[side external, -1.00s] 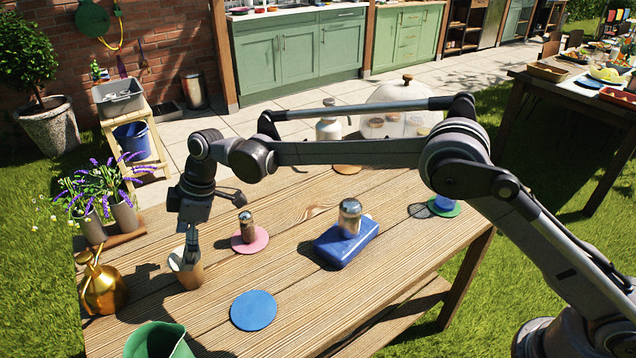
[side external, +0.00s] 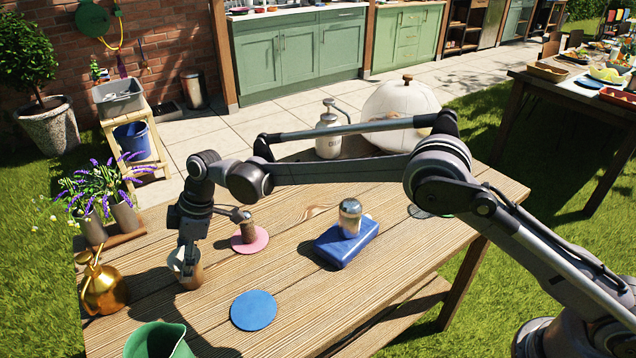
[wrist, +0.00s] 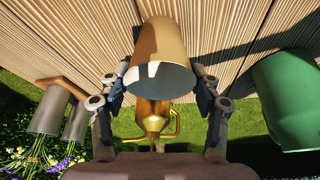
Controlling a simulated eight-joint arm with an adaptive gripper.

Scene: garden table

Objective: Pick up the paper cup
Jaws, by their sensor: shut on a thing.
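The brown paper cup (side external: 193,278) stands upright at the left part of the wooden table in the side view. In the wrist view the cup (wrist: 163,45) is between the two fingers, its pale rim toward the camera. My gripper (side external: 187,262) points down at the cup and is shut on it. In the wrist view the fingers of my gripper (wrist: 164,84) lie on either side of the cup near its rim. I cannot tell whether the cup's base is clear of the table.
A brass sprayer (side external: 103,287) and flower pots (side external: 124,216) stand left of the cup. A green container (side external: 158,341) is in front. A blue coaster (side external: 254,310), pink coaster (side external: 250,243) and blue block (side external: 346,244) with a shaker (side external: 350,214) lie to the right.

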